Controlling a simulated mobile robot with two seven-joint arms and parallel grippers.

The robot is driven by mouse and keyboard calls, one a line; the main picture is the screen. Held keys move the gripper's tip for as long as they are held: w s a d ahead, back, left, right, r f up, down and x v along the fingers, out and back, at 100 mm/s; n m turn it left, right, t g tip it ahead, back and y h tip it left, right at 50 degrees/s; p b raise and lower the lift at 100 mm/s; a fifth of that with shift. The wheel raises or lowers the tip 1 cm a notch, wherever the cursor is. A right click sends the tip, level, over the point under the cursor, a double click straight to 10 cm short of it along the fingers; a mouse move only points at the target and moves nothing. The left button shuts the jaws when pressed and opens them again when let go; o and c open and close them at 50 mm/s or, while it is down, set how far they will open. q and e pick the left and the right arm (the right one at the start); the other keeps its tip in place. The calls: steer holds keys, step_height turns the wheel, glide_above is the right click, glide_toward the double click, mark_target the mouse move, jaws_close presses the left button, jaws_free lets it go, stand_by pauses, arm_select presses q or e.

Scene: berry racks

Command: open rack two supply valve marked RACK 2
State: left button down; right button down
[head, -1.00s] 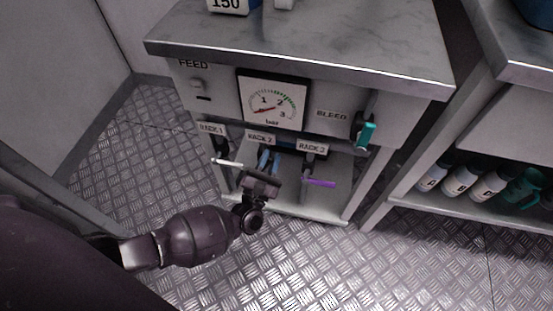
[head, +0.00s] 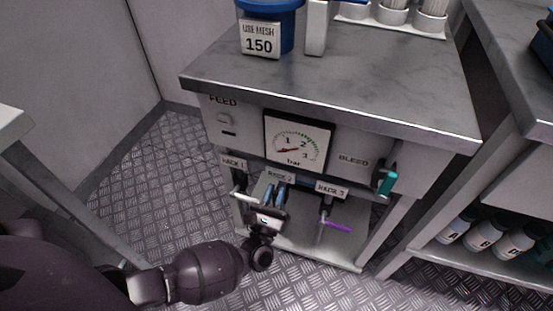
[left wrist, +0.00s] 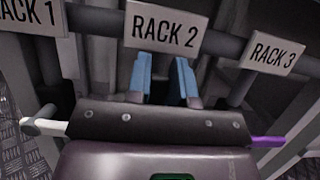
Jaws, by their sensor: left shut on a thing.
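The RACK 2 label (head: 280,176) hangs on the pipe under the bench, between the RACK 1 label (head: 233,161) and the RACK 3 label (head: 331,190). In the left wrist view the RACK 2 label (left wrist: 164,28) is straight ahead. My left gripper (head: 274,194) has blue fingers pointing at the valve below that label. In the left wrist view its fingers (left wrist: 164,80) stand either side of the valve, shut on the RACK 2 valve handle. The handle itself is mostly hidden by the gripper, so its angle cannot be told. My right gripper is not in view.
A white RACK 1 handle (left wrist: 42,127) and a purple RACK 3 handle (head: 338,227) stick out close on either side. A pressure gauge (head: 296,141) reads low. A teal BLEED handle (head: 387,182) is at right. Bottles (head: 487,237) stand on the right shelf.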

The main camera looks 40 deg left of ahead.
arm_select(q)
steer(key=shift+r, duration=0.1)
steer(key=c, duration=1)
jaws_free()
